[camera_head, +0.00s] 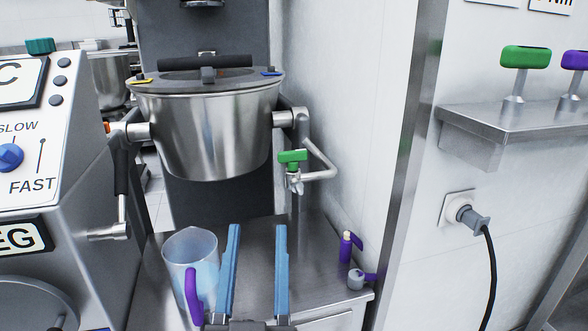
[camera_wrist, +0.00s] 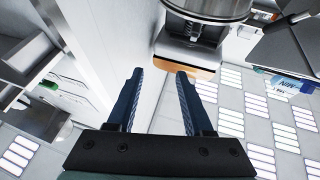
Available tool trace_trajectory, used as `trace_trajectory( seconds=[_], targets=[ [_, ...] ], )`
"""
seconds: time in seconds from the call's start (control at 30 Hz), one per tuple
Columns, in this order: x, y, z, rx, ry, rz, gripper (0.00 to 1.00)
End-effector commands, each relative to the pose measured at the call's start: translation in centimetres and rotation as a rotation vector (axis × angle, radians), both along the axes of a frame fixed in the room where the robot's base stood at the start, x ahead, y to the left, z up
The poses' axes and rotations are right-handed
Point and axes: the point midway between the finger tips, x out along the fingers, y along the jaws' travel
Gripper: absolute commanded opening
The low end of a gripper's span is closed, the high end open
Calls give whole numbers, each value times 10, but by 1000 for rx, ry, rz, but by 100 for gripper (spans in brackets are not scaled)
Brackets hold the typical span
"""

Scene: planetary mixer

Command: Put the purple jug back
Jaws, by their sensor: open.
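The purple jug (camera_head: 180,255) is a clear, bluish jug with a purple handle (camera_head: 193,297). In the head view it is upright at the lower left, by the mixer's steel base, with its handle toward me. My gripper (camera_head: 258,230) has two blue fingers spread apart with nothing between them. It is just right of the jug in the picture; I cannot tell if a finger touches it. The jug's lower part is partly hidden by the handle and my gripper.
The lidded steel bowl (camera_head: 205,125) hangs above the base (camera_head: 260,265), with a green-handled tap (camera_head: 292,158) at its right. Two purple-handled fittings (camera_head: 349,246) are at the base's right edge. The mixer's control panel (camera_head: 30,150) stands left. A steel wall shelf (camera_head: 500,122) is right.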

Motion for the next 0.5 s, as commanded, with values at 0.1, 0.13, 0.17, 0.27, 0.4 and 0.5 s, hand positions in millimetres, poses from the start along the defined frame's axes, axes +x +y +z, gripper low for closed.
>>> trace_trajectory(
  seconds=[0.1,0.13,0.17,0.27,0.4,0.5],
  targets=[
    [-3,-25,89,27,-125,-46,51],
    [-6,-30,108,31,-150,-51,51],
    [-10,-34,127,33,-176,-55,51],
    [-27,-42,181,26,-249,-56,51],
    [-52,-44,230,1,-325,-45,51],
    [-63,-44,248,-17,-354,-40,51]
  ],
)
